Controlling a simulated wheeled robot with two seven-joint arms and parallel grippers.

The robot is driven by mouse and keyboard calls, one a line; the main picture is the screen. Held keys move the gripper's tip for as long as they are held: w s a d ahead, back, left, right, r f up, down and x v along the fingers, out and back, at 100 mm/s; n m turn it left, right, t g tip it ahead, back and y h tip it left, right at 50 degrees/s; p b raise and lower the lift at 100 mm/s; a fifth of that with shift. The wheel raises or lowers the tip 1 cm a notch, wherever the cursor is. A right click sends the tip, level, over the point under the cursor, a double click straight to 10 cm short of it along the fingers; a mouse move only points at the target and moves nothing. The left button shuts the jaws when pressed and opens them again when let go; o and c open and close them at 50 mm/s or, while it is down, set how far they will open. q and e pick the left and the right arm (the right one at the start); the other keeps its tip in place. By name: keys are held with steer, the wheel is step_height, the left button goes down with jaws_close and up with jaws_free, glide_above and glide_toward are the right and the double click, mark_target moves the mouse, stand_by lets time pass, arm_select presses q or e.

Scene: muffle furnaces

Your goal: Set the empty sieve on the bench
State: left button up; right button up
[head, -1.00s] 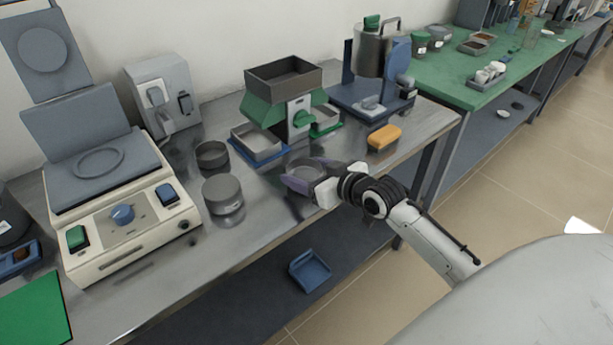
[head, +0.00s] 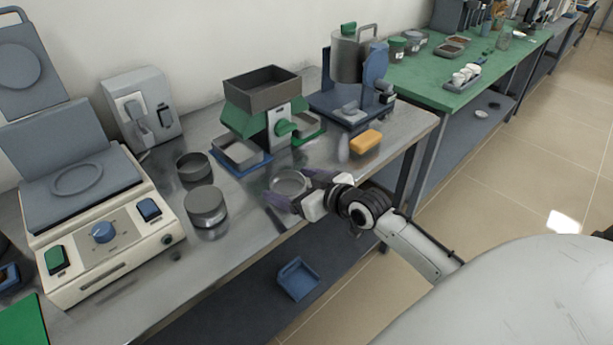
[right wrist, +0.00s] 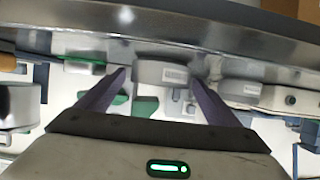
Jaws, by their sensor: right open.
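A shallow round grey sieve (head: 290,182) is on the steel bench, near its front edge. It looks empty from above. My right gripper (head: 288,190) is open, with its purple fingers on either side of the sieve. In the right wrist view the sieve's grey side wall (right wrist: 162,73) shows between the two spread fingertips (right wrist: 158,80). I cannot tell whether a finger still touches it. My left gripper is not in view.
A grey round stack (head: 206,204) and an open dark ring (head: 193,167) stand to the left. A green-and-grey splitter (head: 262,110) with trays stands behind, an orange block (head: 366,141) to the right. A blue scoop (head: 297,279) lies on the lower shelf.

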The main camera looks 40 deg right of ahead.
steer(key=a+v, duration=0.1)
steer(key=v, duration=0.9)
steer(key=s+a+f+g, duration=0.2)
steer(key=s+a+f, duration=0.7)
steer(key=f, duration=0.2)
steer(key=s+a+f+n+g+y, duration=0.1)
steer(key=s+a+f+g, duration=0.1)
steer(key=s+a+f, duration=0.7)
step_height(320, 180, down, 3)
steer(key=shift+a+g+p, duration=0.25)
steer(key=shift+g+p, duration=0.05)
steer(key=shift+g, duration=0.1)
